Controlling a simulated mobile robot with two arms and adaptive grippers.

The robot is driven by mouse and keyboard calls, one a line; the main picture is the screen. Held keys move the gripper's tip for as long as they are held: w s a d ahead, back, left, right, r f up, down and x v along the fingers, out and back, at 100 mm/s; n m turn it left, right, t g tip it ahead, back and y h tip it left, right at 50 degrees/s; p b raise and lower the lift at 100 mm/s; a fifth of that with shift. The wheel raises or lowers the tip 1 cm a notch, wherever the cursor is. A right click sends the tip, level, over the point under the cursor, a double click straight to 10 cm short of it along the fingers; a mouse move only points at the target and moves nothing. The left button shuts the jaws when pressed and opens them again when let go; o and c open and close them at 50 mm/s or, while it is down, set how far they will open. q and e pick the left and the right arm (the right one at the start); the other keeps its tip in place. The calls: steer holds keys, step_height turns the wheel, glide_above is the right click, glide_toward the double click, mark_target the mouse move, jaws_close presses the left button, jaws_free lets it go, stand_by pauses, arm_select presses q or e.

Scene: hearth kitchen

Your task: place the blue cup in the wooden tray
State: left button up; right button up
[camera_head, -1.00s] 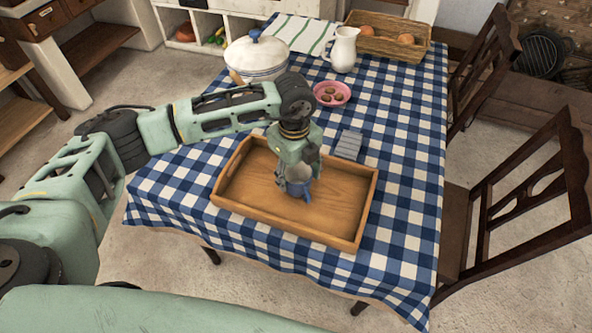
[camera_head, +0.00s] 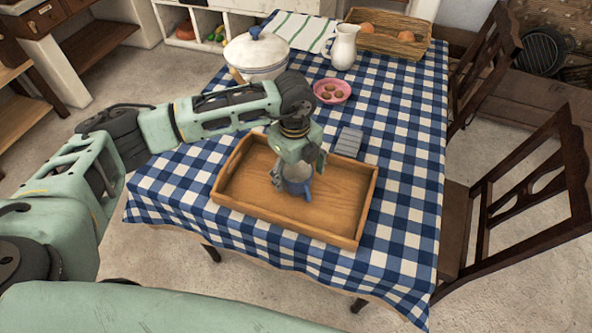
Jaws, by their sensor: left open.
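The blue cup (camera_head: 298,186) stands in the wooden tray (camera_head: 342,237), near its middle. The tray lies on the checked tablecloth at the near end of the table. My left gripper (camera_head: 293,180) points down over the cup, with its fingers open around the cup's upper part. The gripper hides part of the cup, and I cannot tell whether a finger still touches it. My right gripper is not in view.
Beyond the tray are a grey-blue folded item (camera_head: 349,142), a pink bowl (camera_head: 332,91), a white lidded pot (camera_head: 257,56), a white pitcher (camera_head: 344,47) and a wicker basket (camera_head: 380,38). Chairs (camera_head: 530,200) stand along the right side.

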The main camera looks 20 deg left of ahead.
arm_select(q)
step_height(320, 180, up, 12)
steer(key=b, duration=0.1)
steer(key=shift+r+b, duration=0.15)
steer(key=shift+b, duration=0.15)
steer(key=shift+s+a, duration=0.1)
steer(key=shift+s, duration=0.1)
